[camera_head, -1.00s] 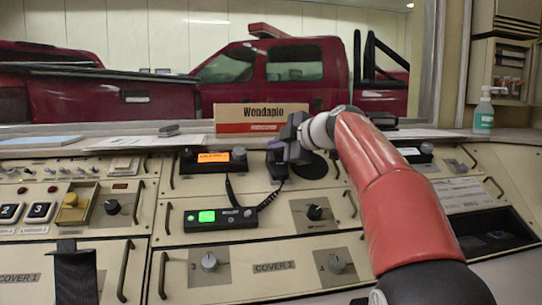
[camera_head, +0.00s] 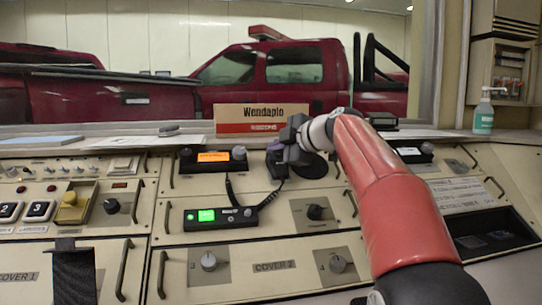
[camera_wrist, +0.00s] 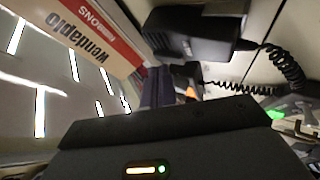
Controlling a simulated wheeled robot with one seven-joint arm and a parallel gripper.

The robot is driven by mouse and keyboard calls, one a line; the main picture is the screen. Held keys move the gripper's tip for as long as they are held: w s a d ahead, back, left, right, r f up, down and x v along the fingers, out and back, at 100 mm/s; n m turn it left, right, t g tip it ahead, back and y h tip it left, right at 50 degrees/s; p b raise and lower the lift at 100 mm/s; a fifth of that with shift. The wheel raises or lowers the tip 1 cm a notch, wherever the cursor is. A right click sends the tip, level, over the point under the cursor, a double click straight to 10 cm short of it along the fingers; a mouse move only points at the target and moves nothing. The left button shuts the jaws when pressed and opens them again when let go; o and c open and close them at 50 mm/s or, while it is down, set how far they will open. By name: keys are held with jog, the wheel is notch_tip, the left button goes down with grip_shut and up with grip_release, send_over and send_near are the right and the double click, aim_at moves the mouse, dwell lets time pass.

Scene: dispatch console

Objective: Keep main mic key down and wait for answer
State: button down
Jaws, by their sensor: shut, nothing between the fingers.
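The black hand mic (camera_head: 278,170) stands at the back of the console, right of the radio with the orange display (camera_head: 208,158). My gripper (camera_head: 275,148) is shut and empty at the mic's upper part, and partly hides it in the head view. In the wrist view my dark fingers (camera_wrist: 158,86) are together, close beside the mic's black body (camera_wrist: 195,35), with its coiled cord (camera_wrist: 275,65) running off right. I cannot tell whether the fingertips touch the mic or its key.
A Wendapio box (camera_head: 262,118) stands on the ledge behind my gripper. A radio with a green display (camera_head: 220,217) sits in front, with the cord leading to it. Knobs and handles stick up around. A sanitizer bottle (camera_head: 483,112) stands at the right.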

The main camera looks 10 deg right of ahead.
jog(key=shift+w+f+b, duration=0.2)
jog(key=shift+f+b, duration=0.1)
jog(key=shift+f, duration=0.1)
dwell(1.6)
jog(key=shift+r, duration=0.15)
dwell(0.9)
jog(key=shift+s+r, duration=0.45)
jog(key=shift+r, duration=0.15)
jog(key=shift+r, duration=0.1)
jog(key=s+r, duration=0.1)
jog(key=r+p, duration=0.1)
jog(key=s+r, duration=0.1)
jog(key=r, duration=0.1)
jog(key=shift+s, duration=0.35)
